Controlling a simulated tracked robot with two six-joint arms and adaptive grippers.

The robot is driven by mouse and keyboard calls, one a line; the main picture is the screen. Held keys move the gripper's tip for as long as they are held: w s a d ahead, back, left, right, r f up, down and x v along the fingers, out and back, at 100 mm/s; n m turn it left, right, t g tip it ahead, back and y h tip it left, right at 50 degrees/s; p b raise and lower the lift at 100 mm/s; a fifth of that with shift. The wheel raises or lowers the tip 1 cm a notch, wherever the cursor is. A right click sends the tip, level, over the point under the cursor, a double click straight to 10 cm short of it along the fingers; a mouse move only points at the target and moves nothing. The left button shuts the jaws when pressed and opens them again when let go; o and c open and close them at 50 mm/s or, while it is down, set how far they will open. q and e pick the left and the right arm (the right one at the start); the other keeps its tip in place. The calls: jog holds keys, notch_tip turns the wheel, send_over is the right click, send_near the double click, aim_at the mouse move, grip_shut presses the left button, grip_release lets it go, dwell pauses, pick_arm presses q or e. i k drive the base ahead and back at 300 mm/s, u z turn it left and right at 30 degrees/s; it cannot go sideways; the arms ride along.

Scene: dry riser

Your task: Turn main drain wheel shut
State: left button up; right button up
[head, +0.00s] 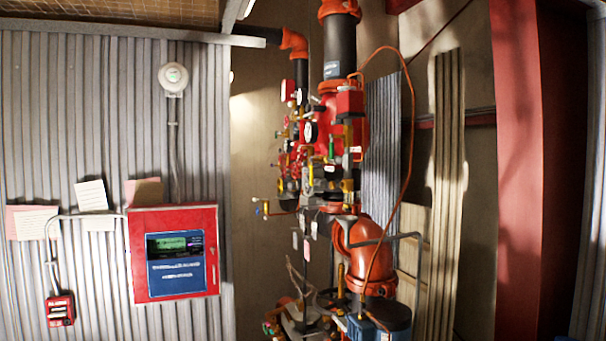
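The red riser valve assembly (335,130) stands upright in the middle of the head view, with gauges, small valves and hanging tags crowded on its front. Small red wheel-like parts (290,162) show on its left side. A dark handwheel (328,299) shows low down, beside the orange pipe elbow (367,250). I cannot tell which of these wheels is the main drain wheel, or whether it is open or shut. Neither of my grippers can be made out in the head view.
A red alarm panel (175,253) with a lit green screen hangs on the corrugated wall at left, above and right of a small red call box (60,310). A blue motor-like unit (380,324) sits at bottom centre. A red column (525,170) stands at right.

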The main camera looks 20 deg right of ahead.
aim_at(294, 169)
jog(key=z, duration=0.15)
jog(key=i, duration=2.65)
jog(key=u, duration=0.2)
